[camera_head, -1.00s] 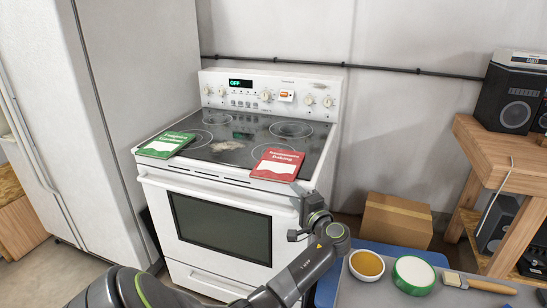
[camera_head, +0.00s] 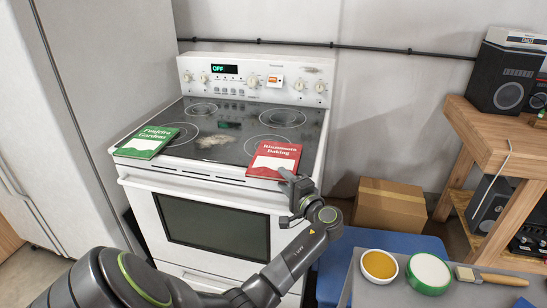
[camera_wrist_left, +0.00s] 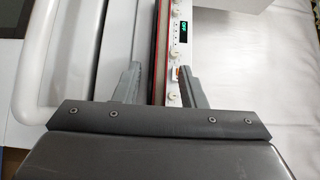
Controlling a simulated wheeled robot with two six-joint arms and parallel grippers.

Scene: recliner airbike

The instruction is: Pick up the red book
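The red book (camera_head: 275,160) lies flat at the front right corner of the stove top, its near edge around the stove's front rim. My left gripper (camera_head: 292,180) is at the book's front right edge and hides a little of it. In the left wrist view the gripper (camera_wrist_left: 160,88) has its fingers apart. The book shows there edge-on as a thin red and dark strip (camera_wrist_left: 160,40) running between the fingers, with a gap on either side. My right gripper is in neither view.
A green book (camera_head: 147,142) lies at the stove's (camera_head: 228,140) front left. The oven handle (camera_head: 195,196) runs along its front. A cardboard box (camera_head: 390,205), a grey surface with bowls (camera_head: 380,265) and a brush (camera_head: 490,275), and a wooden bench (camera_head: 480,130) stand to the right.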

